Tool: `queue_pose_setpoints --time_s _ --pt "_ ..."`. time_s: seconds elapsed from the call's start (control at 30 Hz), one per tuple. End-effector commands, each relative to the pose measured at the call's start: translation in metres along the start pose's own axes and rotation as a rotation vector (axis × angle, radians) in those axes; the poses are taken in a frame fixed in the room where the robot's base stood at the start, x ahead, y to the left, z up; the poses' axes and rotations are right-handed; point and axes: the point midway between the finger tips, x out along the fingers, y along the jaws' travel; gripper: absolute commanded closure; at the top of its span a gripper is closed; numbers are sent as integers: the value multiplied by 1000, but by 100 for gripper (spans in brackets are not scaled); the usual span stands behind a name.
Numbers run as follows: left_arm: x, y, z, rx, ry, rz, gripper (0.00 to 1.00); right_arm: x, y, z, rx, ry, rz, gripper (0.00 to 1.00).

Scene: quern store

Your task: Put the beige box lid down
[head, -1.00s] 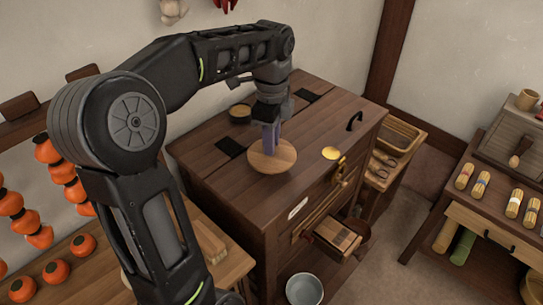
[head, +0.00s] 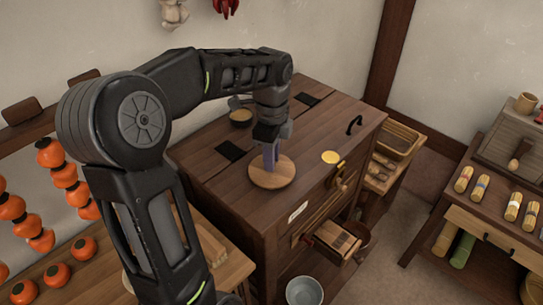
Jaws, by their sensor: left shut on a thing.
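The beige box lid (head: 284,176) is a round, flat, light-wood disc over the top of the dark wooden chest (head: 214,179), left of the middle of its top. My left gripper (head: 270,158) points down at the middle of the lid and is shut on it; the fingers hide the part they grip. The lid looks level, close to the chest top; I cannot tell whether it touches. My right gripper is not in view.
A small round dark pot (head: 241,117) stands behind the lid. A yellow disc (head: 330,157) lies near the chest's front edge, and a black handle (head: 354,126) is at the right. An open drawer (head: 337,238) juts from the front.

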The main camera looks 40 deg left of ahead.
Motion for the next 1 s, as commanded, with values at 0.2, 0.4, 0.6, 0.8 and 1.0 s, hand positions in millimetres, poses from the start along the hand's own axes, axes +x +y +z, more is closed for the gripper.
queue_pose_setpoints --time_s 0.2,0.4,0.6,0.8,1.0 --pt "2 0 0 0 0 0 69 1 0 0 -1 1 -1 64" --pt "2 0 0 0 0 0 59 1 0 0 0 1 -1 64" --pt "0 0 0 0 0 0 59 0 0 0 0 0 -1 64" --pt "-16 -1 0 0 0 -4 59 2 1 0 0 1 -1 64" --pt "-49 -1 0 1 1 -3 59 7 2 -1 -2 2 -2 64"
